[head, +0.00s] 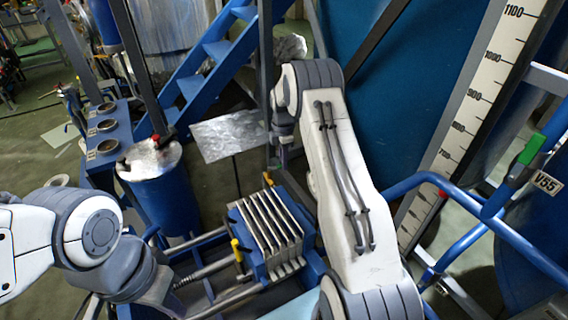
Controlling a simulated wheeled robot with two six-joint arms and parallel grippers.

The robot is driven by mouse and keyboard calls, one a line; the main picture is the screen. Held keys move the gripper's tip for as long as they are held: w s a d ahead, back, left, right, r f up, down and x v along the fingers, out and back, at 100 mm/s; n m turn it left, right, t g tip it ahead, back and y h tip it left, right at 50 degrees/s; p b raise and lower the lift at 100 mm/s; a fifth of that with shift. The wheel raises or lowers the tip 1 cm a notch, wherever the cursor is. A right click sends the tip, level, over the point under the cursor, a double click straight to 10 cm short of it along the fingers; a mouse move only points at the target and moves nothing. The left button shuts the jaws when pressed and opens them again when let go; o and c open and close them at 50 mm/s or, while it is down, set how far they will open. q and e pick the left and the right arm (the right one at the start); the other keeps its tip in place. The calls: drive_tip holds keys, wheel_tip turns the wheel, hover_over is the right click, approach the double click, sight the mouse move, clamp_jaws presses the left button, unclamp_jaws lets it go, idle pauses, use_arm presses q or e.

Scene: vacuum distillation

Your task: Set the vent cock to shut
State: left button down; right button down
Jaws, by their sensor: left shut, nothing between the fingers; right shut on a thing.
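My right arm rises through the middle of the head view and bends over at the top. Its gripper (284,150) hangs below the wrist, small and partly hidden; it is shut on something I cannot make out. A small yellow part (268,179) shows just below it; I cannot tell whether they touch. My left arm comes in at the lower left, and its fingers are not visible. A green lever (531,149) sits on a blue pipe at the right, beside a tag V55 (547,184). I cannot tell which fitting is the vent cock.
A finned blue block (268,228) with a yellow handle (237,250) stands between my arms. A blue drum (160,190) is at the left, with blue stairs (205,70) behind. A graduated scale (480,95) and blue rails (425,180) crowd the right.

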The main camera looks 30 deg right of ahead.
drive_tip(key=shift+w+r+n, duration=0.1)
drive_tip(key=shift+w+n, duration=0.4)
drive_tip(key=shift+n, duration=0.4)
drive_tip(key=c, duration=0.8)
unclamp_jaws()
drive_tip(key=shift+o, duration=0.2)
wheel_tip(320, 180, up, 10)
drive_tip(key=b, duration=0.2)
drive_tip(key=shift+r, duration=0.2)
